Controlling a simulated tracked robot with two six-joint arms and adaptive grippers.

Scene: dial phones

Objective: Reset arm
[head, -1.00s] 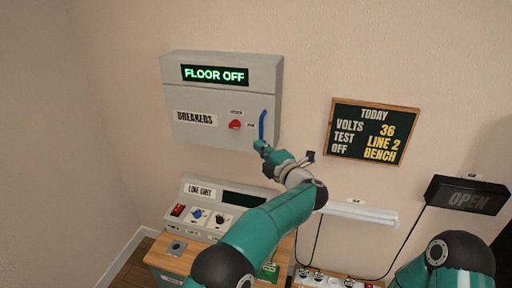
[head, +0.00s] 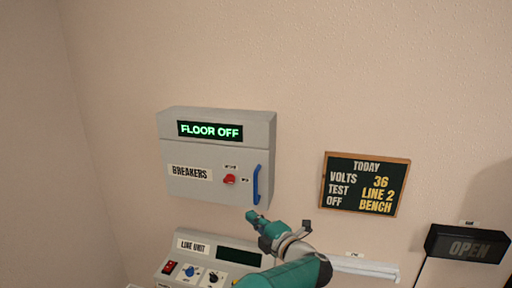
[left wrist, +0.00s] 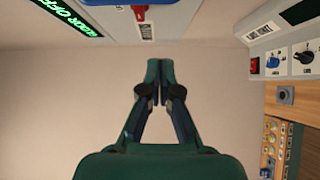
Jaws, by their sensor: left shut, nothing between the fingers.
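My left gripper (head: 252,217) is in front of the wall, just below the breaker box (head: 218,192) in the head view. It is shut and empty, and its closed fingers (left wrist: 159,75) also show in the left wrist view. The grey breaker box has a lit display reading FLOOR OFF (head: 210,131), a red knob (head: 229,179) and a blue handle (head: 257,184). The gripper looks apart from the handle. My right gripper is not in view.
The line unit (head: 200,262) stands below the box, with a red switch (head: 169,267) and a blue knob (head: 189,271). A chalkboard (head: 365,184) and a dark OPEN sign (head: 466,245) are at the right. A pale bar (head: 365,267) sits below the chalkboard.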

